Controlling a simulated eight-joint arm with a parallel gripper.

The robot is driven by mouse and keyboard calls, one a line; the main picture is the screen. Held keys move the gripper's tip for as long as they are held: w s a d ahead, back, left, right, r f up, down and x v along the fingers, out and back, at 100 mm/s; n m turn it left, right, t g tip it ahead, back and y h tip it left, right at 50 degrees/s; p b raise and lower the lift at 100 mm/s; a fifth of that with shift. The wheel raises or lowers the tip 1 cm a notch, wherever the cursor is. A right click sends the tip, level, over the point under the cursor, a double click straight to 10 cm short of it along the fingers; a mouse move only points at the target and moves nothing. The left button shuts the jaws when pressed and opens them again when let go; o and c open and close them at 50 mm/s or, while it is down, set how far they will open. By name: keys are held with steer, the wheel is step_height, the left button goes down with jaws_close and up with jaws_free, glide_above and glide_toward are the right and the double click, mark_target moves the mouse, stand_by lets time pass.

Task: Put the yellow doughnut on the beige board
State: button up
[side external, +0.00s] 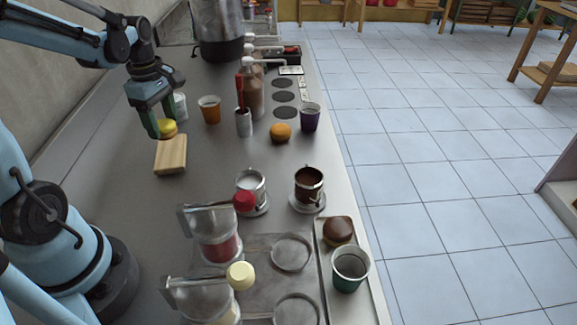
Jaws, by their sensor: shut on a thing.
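The yellow doughnut (167,129) is held between the green fingers of my gripper (161,126), which is shut on it. The near finger hides part of its left side. The beige board (171,157) lies flat on the steel counter, just below the doughnut in the picture. The doughnut is at the board's far end. I cannot tell whether it touches the board or hangs a little above or behind it.
A white container (180,107) stands close behind my gripper, with an orange cup (210,110) to its right. An orange-brown bun (281,132) and a purple cup (310,118) are further right. Two metal-held cups (251,186) (309,186) stand nearer. Bare counter surrounds the board's front.

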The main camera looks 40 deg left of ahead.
mark_target(165, 134)
steer(key=shift+a+f, duration=0.35)
steer(key=shift+f, duration=1.85)
steer(key=shift+f, duration=0.1)
steer(key=o, duration=0.8)
